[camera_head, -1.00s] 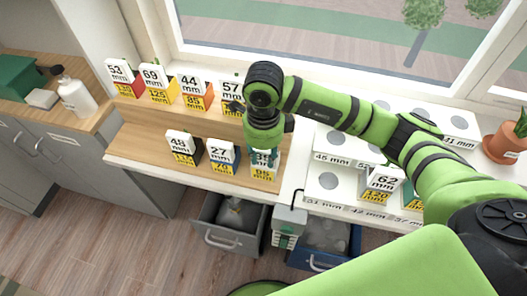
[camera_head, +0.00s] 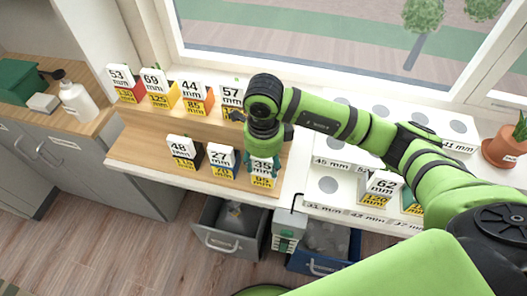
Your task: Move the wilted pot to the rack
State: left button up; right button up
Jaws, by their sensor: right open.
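Several small labelled pots stand on the stepped wooden stand (camera_head: 138,148). The back row holds the 53 mm, 69 mm, 44 mm and 57 mm pots. The front row holds the 48 mm pot (camera_head: 183,152), the 27 mm pot (camera_head: 221,162) and the 35 mm pot (camera_head: 262,174). My right gripper (camera_head: 264,162) points down over the 35 mm pot, open, with its teal fingers close about the pot's top. Which pot is wilted I cannot tell. The white rack (camera_head: 318,200) with round holes and size labels is on the right, partly hidden by my right arm. My left gripper is out of view.
A 62 mm pot (camera_head: 382,187) stands on the rack. A terracotta pot (camera_head: 503,148) is at the far right. A white bottle (camera_head: 77,101) stands on the left counter.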

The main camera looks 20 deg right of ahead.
jog(key=shift+r+b, duration=0.35)
jog(key=shift+r, duration=0.1)
notch_tip(320, 180, up, 10)
jog(key=b, duration=0.2)
jog(key=shift+f+b, duration=0.15)
jog(key=shift+b, duration=0.15)
jog(key=shift+r, duration=0.8)
